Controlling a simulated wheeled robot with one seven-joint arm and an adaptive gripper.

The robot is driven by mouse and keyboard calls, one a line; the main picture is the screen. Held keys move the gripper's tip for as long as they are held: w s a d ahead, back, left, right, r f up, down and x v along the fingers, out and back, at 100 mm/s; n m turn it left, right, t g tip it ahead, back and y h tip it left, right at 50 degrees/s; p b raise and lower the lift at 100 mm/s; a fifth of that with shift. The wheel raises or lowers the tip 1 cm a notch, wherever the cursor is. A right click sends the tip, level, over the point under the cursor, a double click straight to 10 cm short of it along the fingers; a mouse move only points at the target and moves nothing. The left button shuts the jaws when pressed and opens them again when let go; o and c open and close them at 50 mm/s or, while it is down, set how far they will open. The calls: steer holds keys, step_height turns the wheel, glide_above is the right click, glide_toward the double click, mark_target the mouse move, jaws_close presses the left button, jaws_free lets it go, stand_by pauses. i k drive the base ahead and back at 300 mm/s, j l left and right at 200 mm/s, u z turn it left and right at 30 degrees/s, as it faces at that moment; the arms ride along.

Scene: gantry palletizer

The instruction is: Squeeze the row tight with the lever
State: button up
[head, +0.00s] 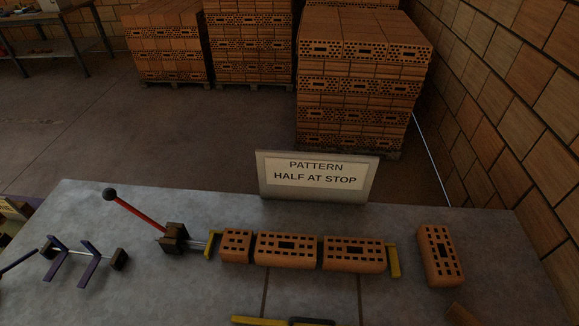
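The lever is a red rod (140,213) with a black knob, leaning up and left from a dark clamp block (173,238). A short rod runs from the block to a yellow push plate (210,244) at the row's left end. The row holds a half brick (236,245), a middle full brick (286,249) and a right full brick (354,254). Narrow dark seams show between them. A yellow stop (393,261) stands at the right end, close to the last brick. Whether the plate and stop touch the bricks cannot be told. My gripper is not in view.
A loose brick (440,256) lies right of the stop. A sign (318,177) reading "PATTERN HALF AT STOP" stands behind the row. A blue-armed fixture (75,260) sits left of the lever. A yellow and dark item (283,321) is cut off at the bottom edge. Brick pallets stand beyond.

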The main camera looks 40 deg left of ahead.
mark_target(110, 194)
steer(key=u, duration=2.9)
